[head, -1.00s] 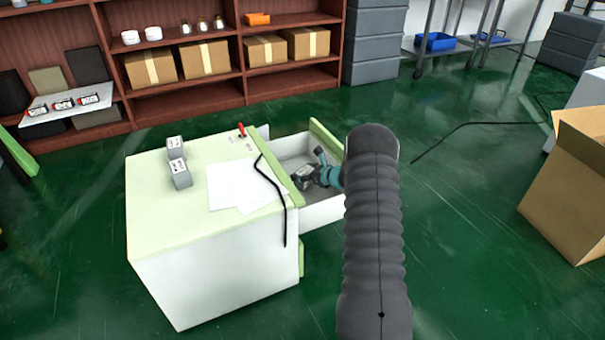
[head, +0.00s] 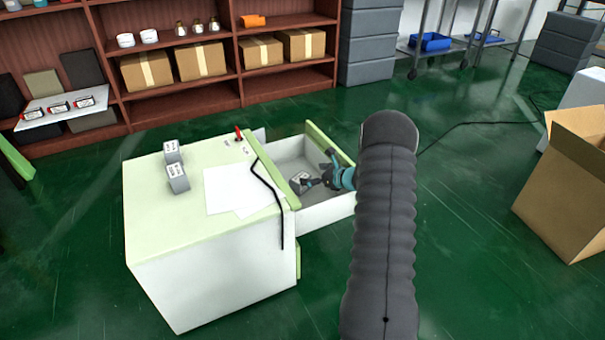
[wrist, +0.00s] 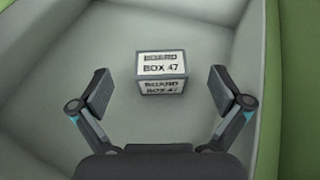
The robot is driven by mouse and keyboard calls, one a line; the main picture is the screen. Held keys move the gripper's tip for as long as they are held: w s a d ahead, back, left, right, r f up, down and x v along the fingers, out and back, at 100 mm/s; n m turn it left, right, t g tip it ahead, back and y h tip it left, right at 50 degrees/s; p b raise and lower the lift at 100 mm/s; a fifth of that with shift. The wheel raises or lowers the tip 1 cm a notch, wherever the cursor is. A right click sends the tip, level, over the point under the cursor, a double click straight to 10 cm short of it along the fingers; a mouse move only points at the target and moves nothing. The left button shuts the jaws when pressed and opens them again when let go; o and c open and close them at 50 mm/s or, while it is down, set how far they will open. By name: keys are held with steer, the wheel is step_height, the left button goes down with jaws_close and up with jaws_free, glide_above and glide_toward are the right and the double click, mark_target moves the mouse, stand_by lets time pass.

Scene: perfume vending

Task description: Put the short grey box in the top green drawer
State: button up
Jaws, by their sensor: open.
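A short grey box (wrist: 161,72) with white "BOARD BOX 47" labels rests on the floor of the open top green drawer (wrist: 85,35). In the head view the box (head: 302,180) lies inside the pulled-out drawer (head: 330,212), partly covered by my gripper. My gripper (wrist: 158,92) is open. Its two fingers stand wide apart, to the left and right of the box and nearer the camera, with clear gaps on both sides. The head view shows my gripper (head: 319,170) over the drawer.
Two grey boxes, one farther (head: 172,150) and one nearer (head: 178,178), stand on the cabinet top (head: 160,225) beside white papers (head: 235,190). A black cable (head: 278,205) hangs over the edge. The drawer's green front (head: 330,142) and side walls surround my gripper. A cardboard box (head: 560,195) stands at right.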

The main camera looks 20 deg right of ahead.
steer(key=v, duration=0.5)
steer(key=s+a+r+n+g+y, duration=0.1)
steer(key=s+a+r+n+g, duration=0.1)
steer(key=s+a+r+n, duration=0.45)
steer(key=s+a+r+n+g, duration=0.3)
steer(key=a+r+n, duration=0.1)
steer(key=a+r, duration=0.4)
steer(key=s+a+r+n+g+y, duration=0.1)
steer(key=s+a+r+n+g, duration=0.1)
steer(key=s+a+r+n, duration=0.5)
steer(key=s+a+r+n+h, duration=0.1)
steer(key=s+n, duration=0.3)
steer(key=s, duration=0.4)
steer(key=s+a+r+n+h, duration=0.2)
steer(key=s+n+h, duration=0.2)
steer(key=s, duration=0.4)
steer(key=s+a+r+n+h, duration=0.2)
steer(key=s+n, duration=0.3)
steer(key=s, duration=0.3)
steer(key=shift+a+r+n+h, duration=0.15)
steer(key=shift+a+n+h, duration=0.15)
steer(key=shift+a+n, duration=0.05)
steer(key=shift+s, duration=0.15)
